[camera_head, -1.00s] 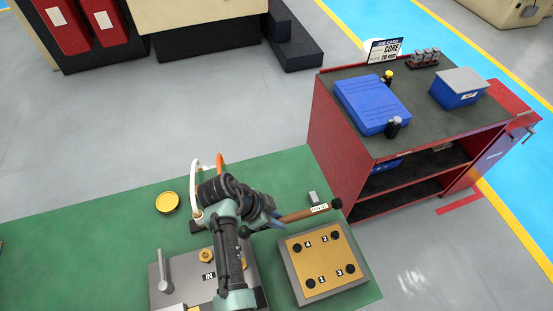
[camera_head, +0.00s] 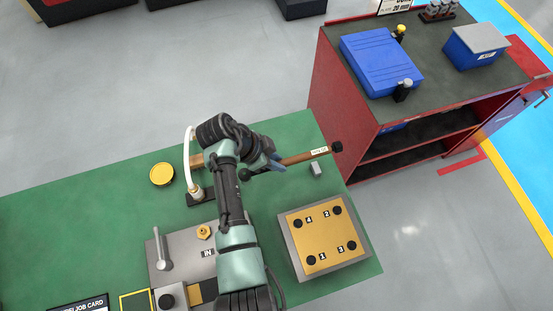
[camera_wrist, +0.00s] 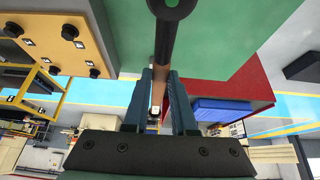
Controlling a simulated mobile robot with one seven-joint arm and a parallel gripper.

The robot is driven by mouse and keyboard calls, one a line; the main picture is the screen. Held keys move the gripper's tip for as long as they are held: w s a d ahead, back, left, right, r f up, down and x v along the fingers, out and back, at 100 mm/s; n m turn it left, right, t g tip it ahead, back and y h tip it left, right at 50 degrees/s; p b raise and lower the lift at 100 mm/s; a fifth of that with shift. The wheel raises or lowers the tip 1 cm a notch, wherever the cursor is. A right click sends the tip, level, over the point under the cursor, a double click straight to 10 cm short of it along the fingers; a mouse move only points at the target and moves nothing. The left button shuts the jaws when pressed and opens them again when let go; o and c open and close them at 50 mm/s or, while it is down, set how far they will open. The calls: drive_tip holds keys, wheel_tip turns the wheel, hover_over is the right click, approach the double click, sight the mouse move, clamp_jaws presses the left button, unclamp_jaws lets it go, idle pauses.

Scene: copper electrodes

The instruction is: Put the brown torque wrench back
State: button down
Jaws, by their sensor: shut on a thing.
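The brown torque wrench (camera_head: 298,158) is held across my gripper (camera_head: 273,164) above the green bench. It has a brown shaft, a pale label and a black end that points right in the head view. In the wrist view, the wrench (camera_wrist: 158,92) runs between the two blue fingers of my gripper (camera_wrist: 162,85), with a black ring end at the top edge. My gripper is shut on its shaft. My arm hides part of the wrench in the head view. A brown piece shows left of my arm; I cannot tell whether it belongs to the wrench.
The green bench (camera_head: 110,215) bears a gold plate (camera_head: 322,243) with numbered black knobs, a grey fixture (camera_head: 178,240), a yellow round dish (camera_head: 162,174) and a white curved tube (camera_head: 188,145). A red cart (camera_head: 330,95) with a blue case (camera_head: 380,60) stands at the right.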

drive_tip(key=shift+f+b, duration=2.9)
drive_tip(key=shift+f, duration=0.35)
drive_tip(key=shift+f+b, duration=1)
drive_tip(key=shift+f, duration=0.1)
drive_tip(key=c, duration=0.6)
unclamp_jaws()
drive_tip(key=shift+c, duration=0.2)
drive_tip(key=o, duration=0.5)
drive_tip(key=shift+r, duration=0.15)
